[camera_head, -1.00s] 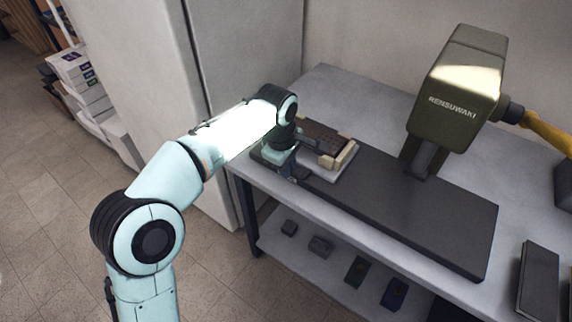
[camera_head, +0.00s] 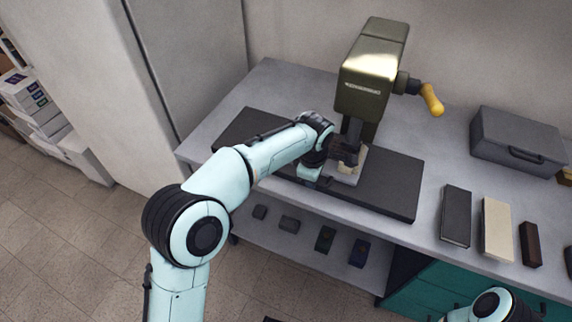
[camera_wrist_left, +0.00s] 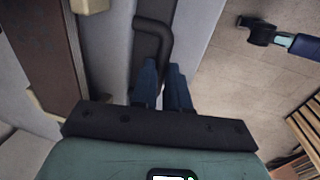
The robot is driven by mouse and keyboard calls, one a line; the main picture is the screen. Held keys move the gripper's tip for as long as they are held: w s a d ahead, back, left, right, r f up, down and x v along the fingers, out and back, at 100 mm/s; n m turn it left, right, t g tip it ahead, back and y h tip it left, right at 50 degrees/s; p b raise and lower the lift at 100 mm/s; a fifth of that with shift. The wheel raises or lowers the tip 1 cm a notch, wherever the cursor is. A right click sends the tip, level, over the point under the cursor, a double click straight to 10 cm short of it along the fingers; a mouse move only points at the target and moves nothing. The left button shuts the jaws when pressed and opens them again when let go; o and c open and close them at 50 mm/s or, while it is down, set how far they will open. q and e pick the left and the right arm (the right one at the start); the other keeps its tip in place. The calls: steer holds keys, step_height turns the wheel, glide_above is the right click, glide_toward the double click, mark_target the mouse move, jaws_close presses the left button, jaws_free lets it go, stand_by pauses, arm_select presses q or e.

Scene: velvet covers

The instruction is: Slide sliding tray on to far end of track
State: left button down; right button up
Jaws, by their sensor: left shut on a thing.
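The sliding tray (camera_head: 346,178) is a pale plate with cream corner blocks and a brown piece on it. It sits on the dark track plate (camera_head: 392,188), below the olive press head (camera_head: 366,85), partly hidden by my left wrist. In the left wrist view, the tray's pale surface (camera_wrist_left: 103,55) and brown piece (camera_wrist_left: 42,45) lie left of my fingers. My left gripper (camera_wrist_left: 161,82) is shut on the black bent handle (camera_wrist_left: 154,25) at the tray's front side. Only part of my right arm shows at the lower right of the head view; its gripper is out of view.
The track is bare to the right of the tray. The press has a yellow-gripped crank (camera_head: 432,100). A grey case (camera_head: 518,141) stands at the back right. A dark block (camera_head: 456,216), a cream block (camera_head: 496,228) and a brown block (camera_head: 530,243) lie right of the track.

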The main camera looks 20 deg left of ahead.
mark_target(355, 199)
arm_select(q)
steer(key=d+p, duration=0.1)
steer(key=d, duration=0.3)
steer(key=d+p, duration=0.1)
steer(key=d, duration=0.3)
steer(key=s+d, duration=0.1)
steer(key=d, duration=0.3)
steer(key=shift+p, duration=0.4)
arm_select(e)
steer(key=shift+s+r+g, duration=0.15)
steer(key=shift+s+r, duration=0.15)
steer(key=shift+r, duration=0.35)
steer(key=shift+s+r+g, duration=0.15)
steer(key=shift+s+r, duration=0.1)
steer(key=shift+r, duration=0.35)
arm_select(q)
steer(key=shift+d, duration=0.1)
steer(key=c, duration=1.1)
jaws_free()
steer(key=shift+r, duration=0.2)
steer(key=r, duration=0.4)
steer(key=s+r+p, duration=0.1)
steer(key=r, duration=0.3)
steer(key=s+r+p, duration=0.1)
steer(key=r, duration=0.3)
steer(key=shift+s+r, duration=0.2)
steer(key=shift+r, duration=0.2)
arm_select(e)
steer(key=shift+s+r, duration=0.1)
steer(key=shift+r, duration=0.75)
